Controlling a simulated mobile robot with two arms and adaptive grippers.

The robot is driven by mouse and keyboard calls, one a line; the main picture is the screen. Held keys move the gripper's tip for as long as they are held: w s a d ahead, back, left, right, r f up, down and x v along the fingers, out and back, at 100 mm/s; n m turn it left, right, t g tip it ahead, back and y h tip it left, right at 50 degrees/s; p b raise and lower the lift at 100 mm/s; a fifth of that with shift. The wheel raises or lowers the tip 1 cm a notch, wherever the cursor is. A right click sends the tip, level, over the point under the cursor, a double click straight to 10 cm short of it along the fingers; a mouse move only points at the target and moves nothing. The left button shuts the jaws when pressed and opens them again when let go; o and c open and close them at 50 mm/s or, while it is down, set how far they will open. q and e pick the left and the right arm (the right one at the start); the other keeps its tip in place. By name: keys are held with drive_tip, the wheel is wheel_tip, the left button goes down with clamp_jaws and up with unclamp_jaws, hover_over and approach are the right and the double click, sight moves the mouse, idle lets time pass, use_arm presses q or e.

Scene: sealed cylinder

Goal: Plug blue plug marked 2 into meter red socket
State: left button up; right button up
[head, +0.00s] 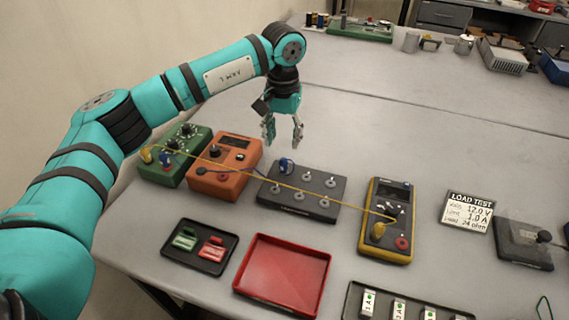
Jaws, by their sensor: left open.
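The yellow meter (374,204) stands right of centre; its red socket (402,243) shows empty at its lower right. A yellow plug (378,230) sits at the meter's lower left. One blue plug (286,166) stands on the dark terminal block (290,209). Another blue plug (166,158) is at the front of the green box (192,157). I cannot read a number on either. My left gripper (283,137) is open and empty, fingers down, above the table behind the terminal block. My right gripper is out of view.
A yellow lead (320,199) runs across the orange box (217,181) and terminal block to the meter. A red tray (243,280), a black tray (172,251) and a sign (467,212) lie nearby. The table behind the meter is clear.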

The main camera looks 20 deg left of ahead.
sight(284, 159)
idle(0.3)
use_arm(q)
drive_tip(key=shift+f+b, duration=0.5)
drive_tip(key=shift+f, duration=0.35)
wheel_tip(284, 159, down, 7)
drive_tip(key=b, duration=0.4)
drive_tip(key=shift+f+b, duration=0.2)
drive_tip(key=shift+b, duration=0.15)
drive_tip(key=shift+b, duration=0.35)
clamp_jaws()
idle(0.4)
